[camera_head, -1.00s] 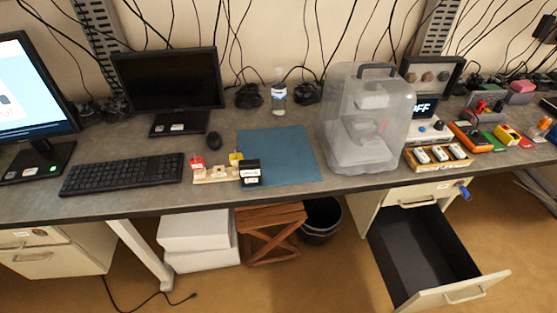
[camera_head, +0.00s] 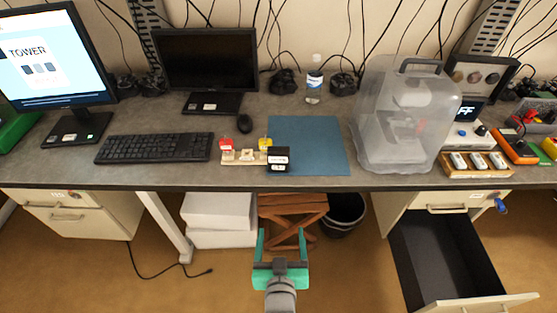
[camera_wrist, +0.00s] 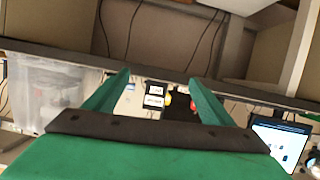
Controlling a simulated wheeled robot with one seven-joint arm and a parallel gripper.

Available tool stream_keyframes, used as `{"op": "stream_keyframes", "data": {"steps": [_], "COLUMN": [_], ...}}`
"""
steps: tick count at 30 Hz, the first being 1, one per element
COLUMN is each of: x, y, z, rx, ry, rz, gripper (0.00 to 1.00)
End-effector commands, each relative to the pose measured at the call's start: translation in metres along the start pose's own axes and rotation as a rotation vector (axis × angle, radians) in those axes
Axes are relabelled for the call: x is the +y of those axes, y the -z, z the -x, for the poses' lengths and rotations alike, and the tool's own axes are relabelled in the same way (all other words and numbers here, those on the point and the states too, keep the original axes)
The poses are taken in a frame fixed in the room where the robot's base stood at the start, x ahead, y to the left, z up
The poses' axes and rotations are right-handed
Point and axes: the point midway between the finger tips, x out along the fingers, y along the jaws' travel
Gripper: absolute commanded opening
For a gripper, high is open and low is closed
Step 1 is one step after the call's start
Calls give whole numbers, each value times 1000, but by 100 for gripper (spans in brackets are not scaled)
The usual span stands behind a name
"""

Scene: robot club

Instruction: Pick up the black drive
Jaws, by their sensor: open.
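The black drive (camera_head: 278,161) is a small black block with a white label. It stands at the front edge of the blue mat (camera_head: 322,140), at the right end of a pale wooden rack (camera_head: 243,157). The rack also carries a red piece (camera_head: 226,145) and a yellow piece (camera_head: 265,143). My gripper (camera_head: 282,240) is green, open and empty, in front of the desk and lower in the picture than the drive. In the wrist view the drive (camera_wrist: 153,102) appears between the open fingers (camera_wrist: 159,78), some distance beyond them.
The desk's front edge (camera_head: 330,182) lies between my gripper and the drive. A clear plastic case (camera_head: 405,120) stands to the right. A keyboard (camera_head: 153,148) and mouse (camera_head: 245,123) are to the left. An open drawer (camera_head: 445,255) juts out at lower right.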

Motion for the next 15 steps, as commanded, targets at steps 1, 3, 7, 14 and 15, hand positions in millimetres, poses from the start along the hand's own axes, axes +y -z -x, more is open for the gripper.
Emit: {"op": "stream_keyframes", "data": {"steps": [1, 3, 7, 14, 15], "x": [0, 0, 1, -1, -2], "y": [17, 34, 69, 130, 139], "z": [-11, -23, -42, -62, -63], "rx": [7, -2, -15, -42, -47], "ry": [-2, -6, -14, -19, -19], "rz": [-2, -6, -17, -45, -50], "gripper": [77, 77, 77, 77, 77]}}
